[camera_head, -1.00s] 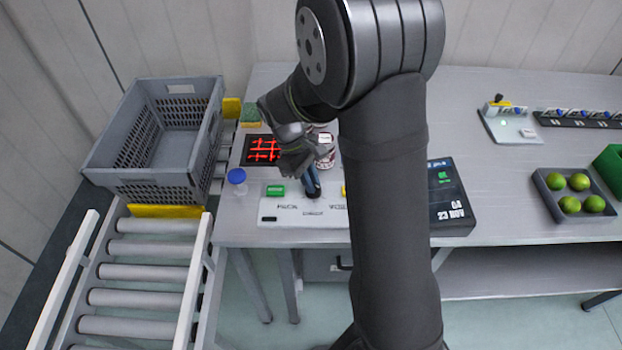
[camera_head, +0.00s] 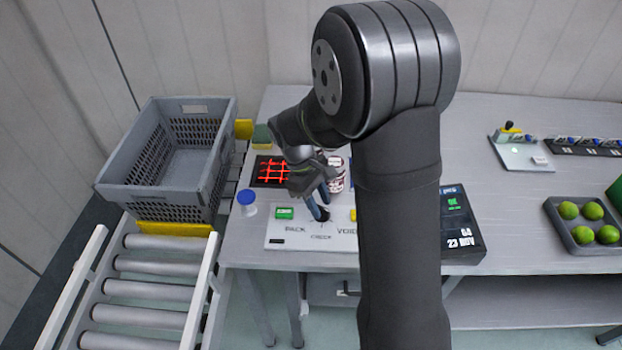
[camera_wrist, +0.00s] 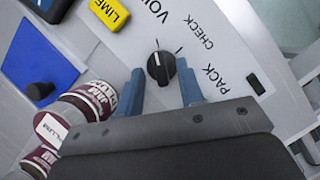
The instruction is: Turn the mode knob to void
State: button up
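The mode knob is a small black dial (camera_wrist: 161,68) on a white panel (camera_head: 283,238), seen in the wrist view with the labels VOID, CHECK and PACK around it. Its white mark points up in that view, at the tick on the VOID side. My gripper (camera_wrist: 161,72) has its two blue fingers spread, one on each side of the knob, with visible gaps. In the head view my gripper (camera_head: 321,214) points down at the panel, and its fingers largely hide the knob.
A yellow LIME button (camera_wrist: 109,14) and a green button (camera_head: 284,212) sit on the panel. Jam jars (camera_wrist: 92,98) stand close beside my gripper. A blue-capped bottle (camera_head: 247,201) is left of the panel, and a date display (camera_head: 462,225) is right.

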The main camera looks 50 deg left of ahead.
jog(key=v, duration=1.6)
jog(key=shift+r, duration=0.4)
jog(key=x, duration=1.7)
jog(key=shift+f, duration=0.3)
jog(key=shift+a+r, duration=0.1)
jog(key=shift+r, duration=0.05)
